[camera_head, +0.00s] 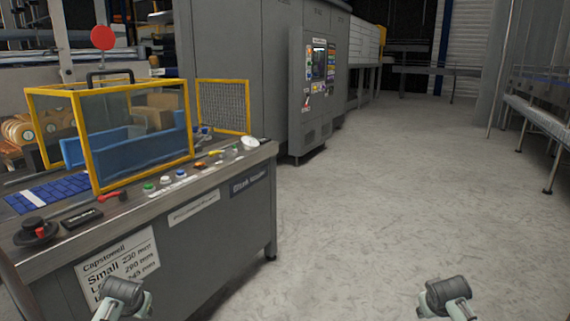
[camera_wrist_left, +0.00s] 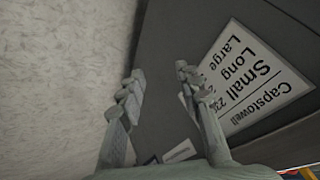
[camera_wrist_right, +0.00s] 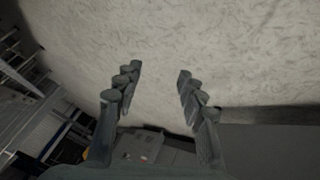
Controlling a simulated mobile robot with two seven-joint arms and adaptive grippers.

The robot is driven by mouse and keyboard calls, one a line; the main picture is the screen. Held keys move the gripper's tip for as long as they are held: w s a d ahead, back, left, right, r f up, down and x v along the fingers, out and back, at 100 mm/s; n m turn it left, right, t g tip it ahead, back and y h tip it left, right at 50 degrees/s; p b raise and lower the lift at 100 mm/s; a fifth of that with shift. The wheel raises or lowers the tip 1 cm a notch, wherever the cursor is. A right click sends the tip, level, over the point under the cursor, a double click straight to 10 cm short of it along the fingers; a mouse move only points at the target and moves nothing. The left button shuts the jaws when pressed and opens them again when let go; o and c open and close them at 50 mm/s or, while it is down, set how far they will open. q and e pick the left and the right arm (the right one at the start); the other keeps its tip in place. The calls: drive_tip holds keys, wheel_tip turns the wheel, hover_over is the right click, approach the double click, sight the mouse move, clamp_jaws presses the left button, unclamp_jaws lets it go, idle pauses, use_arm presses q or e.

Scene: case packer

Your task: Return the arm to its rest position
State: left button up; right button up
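My left gripper (camera_head: 122,300) is at the bottom edge of the head view, in front of the grey machine's front panel with the Capstowell label (camera_head: 118,268). In the left wrist view its two fingers (camera_wrist_left: 158,88) stand apart with nothing between them, and the label (camera_wrist_left: 256,76) shows beyond them. My right gripper (camera_head: 446,298) is at the bottom right of the head view, over open floor. In the right wrist view its fingers (camera_wrist_right: 157,85) are apart and empty. Most of both arms is out of view.
The grey machine bench (camera_head: 215,222) stands at the left, with a yellow-framed guard (camera_head: 188,125), buttons and a red-handled lever (camera_head: 112,196) on top. A control cabinet (camera_head: 312,95) stands behind. A conveyor (camera_head: 545,118) is at the far right. The floor (camera_head: 400,190) between is clear.

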use_arm(q)
drive_tip(key=s+d+f+g, duration=0.1)
drive_tip(key=s+d+f, duration=0.2)
drive_tip(key=s, duration=0.8)
drive_tip(key=s+d+f+g+h, duration=0.1)
drive_tip(key=s+d+f, duration=0.3)
drive_tip(key=s, duration=0.7)
drive_tip(key=s+d+f+g+h, duration=0.1)
drive_tip(key=s+d+f, duration=0.2)
drive_tip(key=s+f, duration=0.3)
drive_tip(key=s, duration=0.5)
drive_tip(key=shift+d+f+m, duration=0.15)
drive_tip(key=shift+d+m, duration=0.25)
use_arm(e)
drive_tip(key=s+a+f+g, duration=0.1)
drive_tip(key=s+a+f, duration=0.2)
drive_tip(key=s, duration=0.8)
drive_tip(key=s+a+f+g+y, duration=0.1)
drive_tip(key=s+a+f, duration=0.3)
drive_tip(key=s, duration=0.7)
drive_tip(key=s+a+f+g+y, duration=0.1)
drive_tip(key=s+a+f, duration=0.3)
drive_tip(key=s, duration=0.7)
wheel_tip(320, 180, down, 2)
drive_tip(key=shift+f+n, duration=0.15)
drive_tip(key=shift+n, duration=0.25)
